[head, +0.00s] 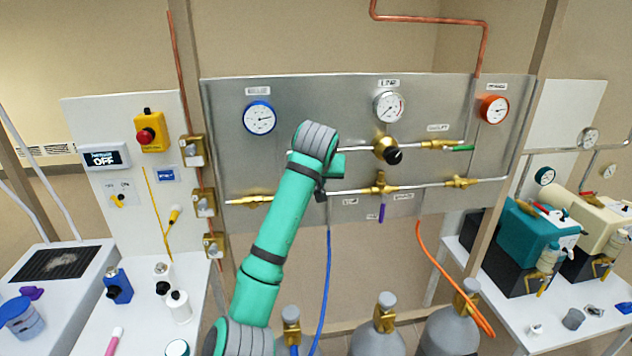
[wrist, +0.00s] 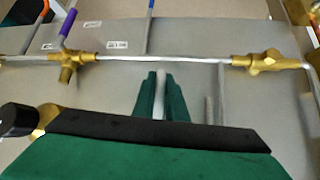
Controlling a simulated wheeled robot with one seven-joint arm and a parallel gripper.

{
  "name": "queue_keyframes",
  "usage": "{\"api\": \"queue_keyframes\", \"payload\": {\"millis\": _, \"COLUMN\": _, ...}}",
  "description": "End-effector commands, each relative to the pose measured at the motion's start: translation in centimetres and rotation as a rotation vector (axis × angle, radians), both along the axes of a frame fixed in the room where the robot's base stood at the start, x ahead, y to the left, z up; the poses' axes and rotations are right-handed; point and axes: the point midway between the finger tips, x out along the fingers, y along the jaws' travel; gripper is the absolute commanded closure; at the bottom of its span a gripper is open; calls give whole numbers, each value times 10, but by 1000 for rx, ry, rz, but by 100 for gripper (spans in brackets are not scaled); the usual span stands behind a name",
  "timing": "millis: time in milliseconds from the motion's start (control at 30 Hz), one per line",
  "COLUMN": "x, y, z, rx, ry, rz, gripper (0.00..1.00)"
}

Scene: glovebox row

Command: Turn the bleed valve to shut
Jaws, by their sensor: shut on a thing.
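My gripper (wrist: 160,78) shows in the wrist view as two dark green fingers, closed around a pale grey upright bar (wrist: 160,98). I cannot tell which fitting that bar belongs to. In the head view my arm covers the place where the fingers are. The panel tags are too blurred to read, so I cannot tell for certain which fitting is the bleed valve. A brass valve with a purple lever (head: 381,212) sits on the lower pipe, the lever hanging straight down across it. The purple lever also shows in the wrist view (wrist: 68,22), apart from the fingers.
The metal panel (head: 290,92) carries blue (head: 260,118), white (head: 389,106) and orange (head: 494,109) gauges. A black-knobbed brass regulator (head: 387,151) and a green lever (head: 460,148) are right of my arm. Blue (head: 327,270) and orange (head: 445,275) hoses hang below. Gas cylinders stand in front.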

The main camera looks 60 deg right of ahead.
Motion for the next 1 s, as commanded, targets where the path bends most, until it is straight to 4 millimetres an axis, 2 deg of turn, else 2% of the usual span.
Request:
{"api": "queue_keyframes", "payload": {"millis": 67, "x": 0, "y": 0, "z": 0, "rx": 2, "ry": -1, "rz": -1, "gripper": 100}}
{"api": "queue_keyframes", "payload": {"millis": 100, "x": 0, "y": 0, "z": 0, "rx": 2, "ry": -1, "rz": -1, "gripper": 79}}
{"api": "queue_keyframes", "payload": {"millis": 133, "x": 0, "y": 0, "z": 0, "rx": 2, "ry": -1, "rz": -1, "gripper": 72}}
{"api": "queue_keyframes", "payload": {"millis": 167, "x": 0, "y": 0, "z": 0, "rx": 2, "ry": -1, "rz": -1, "gripper": 70}}
{"api": "queue_keyframes", "payload": {"millis": 567, "x": -3, "y": 4, "z": 6, "rx": -1, "ry": 0, "rz": -1, "gripper": 70}}
{"api": "queue_keyframes", "payload": {"millis": 1000, "x": -30, "y": 50, "z": 60, "rx": -1, "ry": -2, "rz": 0, "gripper": 70}}
